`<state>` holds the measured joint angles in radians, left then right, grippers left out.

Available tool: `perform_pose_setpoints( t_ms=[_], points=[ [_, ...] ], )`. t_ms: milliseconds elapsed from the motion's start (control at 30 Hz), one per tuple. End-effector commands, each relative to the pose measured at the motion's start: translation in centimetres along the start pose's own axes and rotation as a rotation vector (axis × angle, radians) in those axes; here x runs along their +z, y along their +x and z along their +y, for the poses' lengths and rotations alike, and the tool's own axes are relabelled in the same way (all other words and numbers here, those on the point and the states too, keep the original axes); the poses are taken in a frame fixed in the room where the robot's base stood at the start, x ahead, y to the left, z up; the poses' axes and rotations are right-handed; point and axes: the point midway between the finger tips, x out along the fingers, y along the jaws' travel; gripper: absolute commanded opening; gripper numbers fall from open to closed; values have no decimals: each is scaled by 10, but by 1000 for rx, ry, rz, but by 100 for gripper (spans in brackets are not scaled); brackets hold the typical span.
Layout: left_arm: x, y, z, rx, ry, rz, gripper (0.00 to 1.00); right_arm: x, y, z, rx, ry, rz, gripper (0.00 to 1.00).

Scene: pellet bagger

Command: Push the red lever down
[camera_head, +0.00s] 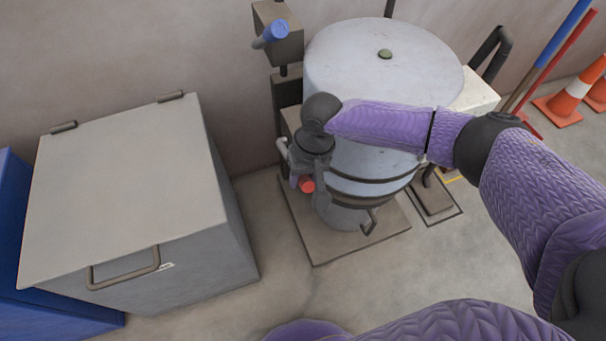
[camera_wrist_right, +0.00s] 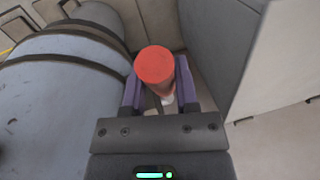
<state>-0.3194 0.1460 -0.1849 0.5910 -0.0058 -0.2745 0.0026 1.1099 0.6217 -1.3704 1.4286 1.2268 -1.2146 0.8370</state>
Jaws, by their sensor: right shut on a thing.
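The red lever's round end (camera_head: 307,186) shows in the head view at the left side of the grey pellet bagger drum (camera_head: 385,75). In the right wrist view the red end (camera_wrist_right: 154,65) sits between the two purple fingers, with a pale part of it below. My right gripper (camera_head: 302,172) reaches down beside the drum, and in the right wrist view the gripper (camera_wrist_right: 158,85) is shut on the red lever. The rest of the lever is hidden by the red end and my wrist. My left gripper is not in view.
A grey lidded bin (camera_head: 125,190) stands to the left, with a blue box (camera_head: 50,315) beyond it. Orange cones (camera_head: 575,90) stand at the far right. The floor before the machine is clear.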

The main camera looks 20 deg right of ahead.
Motion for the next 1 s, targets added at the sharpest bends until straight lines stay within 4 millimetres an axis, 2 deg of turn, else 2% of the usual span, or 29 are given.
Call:
perform_pose_setpoints(
  t_ms=[633, 1000],
  points=[
    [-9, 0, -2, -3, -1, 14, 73, 0, 0, 0, -1, 0, 0, 0],
    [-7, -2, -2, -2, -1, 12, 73, 0, 0, 0, -2, 0, 5, 0]
  ],
)
